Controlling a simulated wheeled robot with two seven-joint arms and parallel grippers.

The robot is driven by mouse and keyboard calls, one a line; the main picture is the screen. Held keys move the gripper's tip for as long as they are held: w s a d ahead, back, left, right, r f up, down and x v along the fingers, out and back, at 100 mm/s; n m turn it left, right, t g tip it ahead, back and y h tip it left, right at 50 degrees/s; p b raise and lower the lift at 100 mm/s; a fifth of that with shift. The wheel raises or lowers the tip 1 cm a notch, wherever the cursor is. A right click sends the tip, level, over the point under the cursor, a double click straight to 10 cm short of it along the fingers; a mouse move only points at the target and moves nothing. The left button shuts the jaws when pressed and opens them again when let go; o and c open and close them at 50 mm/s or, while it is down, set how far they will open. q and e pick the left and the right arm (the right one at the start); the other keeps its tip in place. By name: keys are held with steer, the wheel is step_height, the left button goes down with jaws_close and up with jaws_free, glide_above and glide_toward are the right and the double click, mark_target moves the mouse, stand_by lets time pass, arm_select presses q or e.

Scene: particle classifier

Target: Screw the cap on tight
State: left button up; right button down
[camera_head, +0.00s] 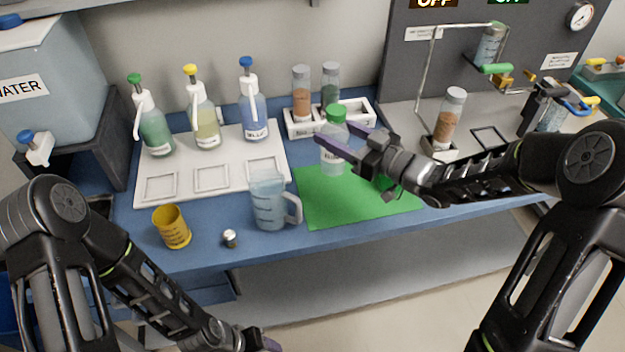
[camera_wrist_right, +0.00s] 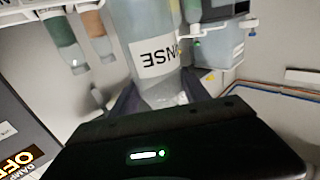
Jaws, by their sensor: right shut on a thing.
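A clear bottle (camera_head: 332,163) with a green cap (camera_head: 336,113) on its top stands upright near the back left of the green mat (camera_head: 345,207). How tightly the cap sits cannot be told. My right gripper (camera_head: 333,131) comes from the right, its purple fingers on either side of the bottle just below the cap, shut on it. In the right wrist view the bottle (camera_wrist_right: 146,22) appears upside down between the fingers, with a label partly reading "NSE". My left gripper (camera_head: 268,344) is at the bottom edge, mostly cut off, away from the bottle.
A measuring jug (camera_head: 268,205) stands left of the mat, with a yellow cup (camera_head: 172,228) and a small metal piece (camera_head: 230,238) nearby. Three pump bottles stand on a white tray (camera_head: 212,178). A white rack (camera_head: 352,117) with two vials is behind the bottle.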

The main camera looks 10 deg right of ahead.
mark_target(334, 167)
steer(key=shift+s+d, duration=0.1)
steer(key=shift+s, duration=0.05)
steer(key=shift+f, duration=2.9)
step_height(334, 167, down, 4)
steer(key=shift+f+p, duration=0.1)
steer(key=shift+p, duration=0.45)
steer(key=shift+f+b, duration=0.25)
steer(key=shift+b, duration=0.15)
steer(key=c, duration=0.5)
jaws_free()
steer(key=shift+r, duration=0.1)
